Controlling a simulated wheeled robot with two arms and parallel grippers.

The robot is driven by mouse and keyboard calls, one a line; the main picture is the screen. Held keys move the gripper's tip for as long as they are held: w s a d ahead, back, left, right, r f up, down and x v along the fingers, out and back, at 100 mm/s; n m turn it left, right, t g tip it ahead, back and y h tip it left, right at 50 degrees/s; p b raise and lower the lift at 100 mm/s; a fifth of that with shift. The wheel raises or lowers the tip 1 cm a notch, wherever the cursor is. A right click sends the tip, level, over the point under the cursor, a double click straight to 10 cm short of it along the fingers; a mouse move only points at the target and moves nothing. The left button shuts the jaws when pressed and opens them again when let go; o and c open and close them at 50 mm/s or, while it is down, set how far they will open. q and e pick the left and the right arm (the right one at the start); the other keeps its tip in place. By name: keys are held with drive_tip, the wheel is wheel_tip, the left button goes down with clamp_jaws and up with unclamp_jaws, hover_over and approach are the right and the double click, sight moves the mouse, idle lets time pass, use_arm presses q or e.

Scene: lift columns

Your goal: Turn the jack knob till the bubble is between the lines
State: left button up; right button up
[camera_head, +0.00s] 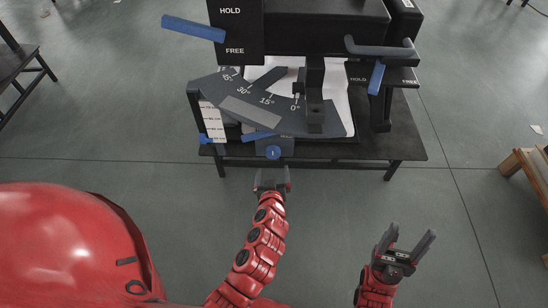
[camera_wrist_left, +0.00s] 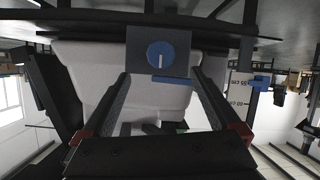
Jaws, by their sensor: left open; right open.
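The jack knob (camera_head: 273,152) is a round blue dial with a white mark, on a dark block at the front of the machine. In the left wrist view the knob (camera_wrist_left: 160,55) faces me, its white mark pointing down in the picture. My left gripper (camera_head: 272,174) is open just in front of the knob. Its two fingers (camera_wrist_left: 160,80) frame the knob in the wrist view without visibly touching it. My right gripper (camera_head: 411,232) is open and empty, low at the right, away from the machine. I cannot make out a bubble or its lines in either view.
The black machine has an angle scale (camera_head: 262,98), blue levers (camera_head: 193,28) (camera_head: 376,78) by HOLD and FREE labels, and a white ruler (camera_head: 213,122) at its left. It stands on a dark table (camera_head: 408,148). A wooden stand (camera_head: 525,175) is at the right edge.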

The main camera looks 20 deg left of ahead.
sight(273, 156)
use_arm(q)
drive_tip(key=b+x, duration=0.1)
drive_tip(key=x, duration=0.9)
drive_tip(key=shift+b, duration=0.3)
drive_tip(key=c, duration=1.4)
drive_tip(key=shift+o, duration=0.2)
drive_tip(key=shift+f, duration=0.1)
